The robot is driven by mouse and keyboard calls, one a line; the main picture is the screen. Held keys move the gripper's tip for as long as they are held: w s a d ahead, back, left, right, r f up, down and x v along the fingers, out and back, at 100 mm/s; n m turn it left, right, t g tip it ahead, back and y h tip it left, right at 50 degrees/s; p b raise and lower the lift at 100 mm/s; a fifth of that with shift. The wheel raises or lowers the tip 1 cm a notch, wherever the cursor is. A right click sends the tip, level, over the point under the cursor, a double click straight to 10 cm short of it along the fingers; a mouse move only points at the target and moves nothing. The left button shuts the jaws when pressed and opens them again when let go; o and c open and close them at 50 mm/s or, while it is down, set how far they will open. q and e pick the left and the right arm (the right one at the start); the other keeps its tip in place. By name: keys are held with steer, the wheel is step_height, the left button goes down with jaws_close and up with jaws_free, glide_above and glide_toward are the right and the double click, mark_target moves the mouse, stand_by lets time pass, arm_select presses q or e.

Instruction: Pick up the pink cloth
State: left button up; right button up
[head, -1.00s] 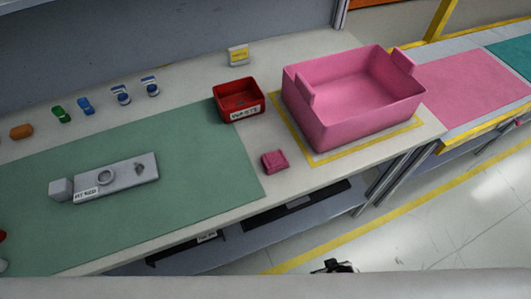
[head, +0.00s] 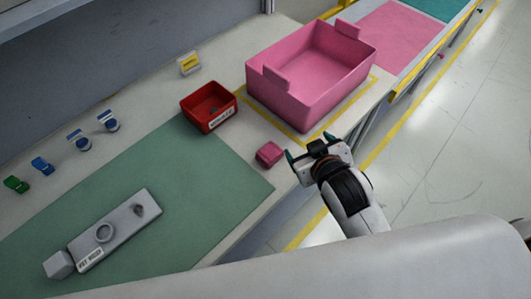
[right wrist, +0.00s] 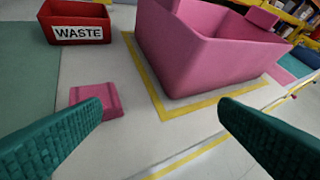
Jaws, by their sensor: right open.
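The pink cloth (head: 269,153) is a small folded square on the pale worktop, between the green mat and the yellow-marked area around the pink bin. It also shows in the right wrist view (right wrist: 96,99), just beyond the left finger, which covers part of its near side. My right gripper (head: 309,154) is open and empty, with green-tipped fingers, close to the right of the cloth near the worktop's front edge. In the right wrist view its fingers (right wrist: 160,122) stand wide apart. My left gripper is not in view.
A large pink bin (head: 292,101) stands behind the cloth inside a yellow outline. A red box (head: 190,115), labelled WASTE in the right wrist view, stands to its left. A grey part (head: 120,228) lies on the green mat (head: 200,205). Small clips line the back.

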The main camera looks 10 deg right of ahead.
steer(key=w+a+r+n+t+y, duration=0.3)
steer(key=w+a+r+t, duration=0.15)
steer(key=r, duration=0.45)
steer(key=w+a+r+n+t+y, duration=0.3)
steer(key=a+r+t, duration=0.15)
steer(key=r, duration=0.45)
steer(key=s+a+r+n+g+y, duration=0.25)
steer(key=a+r+n+y, duration=0.35)
steer(key=a+n+y, duration=0.3)
steer(key=s+a+n+g+y, duration=0.7)
steer(key=s+n+g, duration=0.1)
steer(key=n+g, duration=0.8)
steer(key=n+g+h+p, duration=0.2)
steer(key=n+h, duration=0.7)
steer(key=h, duration=1.3)
glide_above(270, 151)
steer(key=f, duration=2.5)
steer(key=shift+s+d+f, duration=0.25)
steer(key=shift+a+f+p, duration=0.1)
steer(key=shift+f+p, duration=0.3)
steer(key=shift+f, duration=0.2)
steer(key=f, duration=0.2)
steer(key=f+p, duration=0.1)
steer(key=f, duration=0.1)
steer(key=shift+w+a+f, duration=0.2)
